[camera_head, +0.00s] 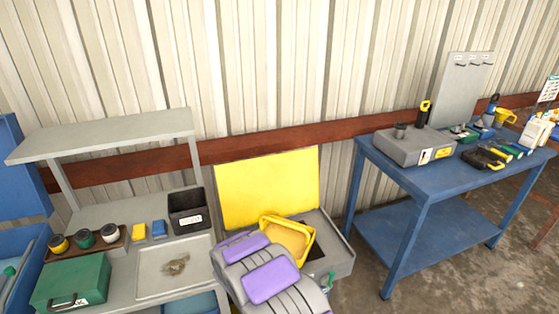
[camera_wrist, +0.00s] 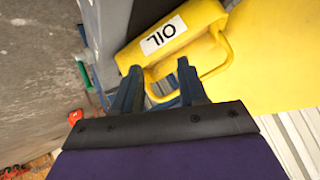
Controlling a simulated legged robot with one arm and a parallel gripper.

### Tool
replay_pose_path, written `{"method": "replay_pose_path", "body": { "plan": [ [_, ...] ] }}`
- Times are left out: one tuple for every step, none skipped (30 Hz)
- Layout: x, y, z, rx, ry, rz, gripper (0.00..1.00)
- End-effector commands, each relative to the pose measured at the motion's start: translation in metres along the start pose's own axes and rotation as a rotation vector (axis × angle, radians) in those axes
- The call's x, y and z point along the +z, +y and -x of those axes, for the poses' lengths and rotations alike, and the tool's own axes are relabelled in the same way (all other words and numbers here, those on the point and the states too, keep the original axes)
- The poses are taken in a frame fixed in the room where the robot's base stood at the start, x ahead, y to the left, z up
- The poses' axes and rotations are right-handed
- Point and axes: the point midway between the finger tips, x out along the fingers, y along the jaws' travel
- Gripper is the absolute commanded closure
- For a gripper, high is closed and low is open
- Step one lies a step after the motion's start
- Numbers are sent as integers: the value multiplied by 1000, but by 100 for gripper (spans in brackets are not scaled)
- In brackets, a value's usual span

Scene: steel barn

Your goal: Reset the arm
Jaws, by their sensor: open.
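My gripper (camera_wrist: 158,78) is open in the wrist view, with its two dark blue fingers apart. A yellow container (camera_wrist: 170,42) with a white "OIL" label and a looped handle lies just beyond the fingertips. Part of the handle shows between and beside the fingers; I cannot tell whether they touch it. In the head view a yellow container (camera_head: 289,238) sits tilted in front of a raised yellow panel (camera_head: 265,185). My grey and purple arm covers its lower left side, and my fingers are hidden there.
A grey shelf unit (camera_head: 175,265) on the left holds a green case (camera_head: 70,283), a black bin (camera_head: 186,211) and several small pots. A blue table (camera_head: 410,182) with tools and a grey box (camera_head: 413,147) stands right. Concrete floor between is clear. A corrugated wall closes the back.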

Motion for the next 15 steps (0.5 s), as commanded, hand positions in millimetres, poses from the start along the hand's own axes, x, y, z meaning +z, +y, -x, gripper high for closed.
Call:
{"method": "replay_pose_path", "body": {
  "plan": [
    [-13,-11,11,-28,-37,0,58],
    [-18,-16,17,-42,-61,6,58],
    [-23,-21,25,-61,-96,15,58],
    [-29,-26,32,-76,-117,20,58],
    [-33,-30,39,-91,-142,29,58],
    [-40,-34,49,-110,-173,39,58],
    [-46,-38,56,-124,-194,47,58],
    [-49,-40,64,-136,-220,57,58],
    [-55,-41,75,-152,-248,71,58],
    [-59,-42,84,-163,-271,82,58],
    [-63,-42,92,-173,-295,94,58],
    [-68,-43,104,-188,-321,109,58],
    [-73,-43,113,-198,-344,120,58],
    [-77,-41,122,-207,-363,134,58],
    [-81,-40,134,-218,-391,153,58]
  ]
}}
